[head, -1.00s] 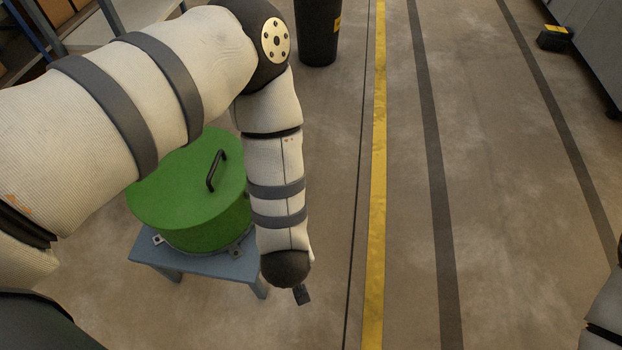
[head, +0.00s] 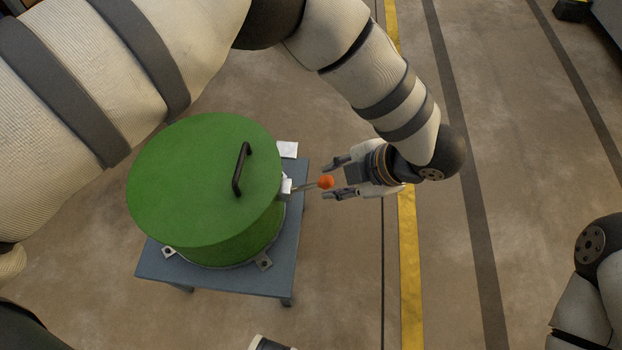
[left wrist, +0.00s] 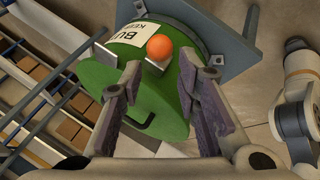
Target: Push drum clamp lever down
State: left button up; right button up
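A green drum (head: 195,185) with a black lid handle (head: 240,168) stands on a blue-grey stand. Its clamp lever (head: 304,187) sticks out from the drum's right side and ends in an orange ball knob (head: 326,182). My left gripper (head: 333,177) is open, with its fingertips on either side of the knob. In the left wrist view the orange knob (left wrist: 159,47) shows just beyond and between the spread fingers (left wrist: 160,63). I cannot tell whether a finger touches it. My right arm shows in part at the lower right; its gripper is not visible.
The stand (head: 225,278) has a bare front edge and small metal brackets (head: 264,262) beside the drum. Open floor with a yellow stripe (head: 411,270) lies to the right. Shelving with brown boxes (left wrist: 35,70) shows at the left in the left wrist view.

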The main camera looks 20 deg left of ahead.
aim_at(319, 183)
pick_arm(q)
jog(key=b+x, duration=0.1)
jog(key=x, duration=0.7)
grip_shut()
jog(key=shift+w, duration=0.1)
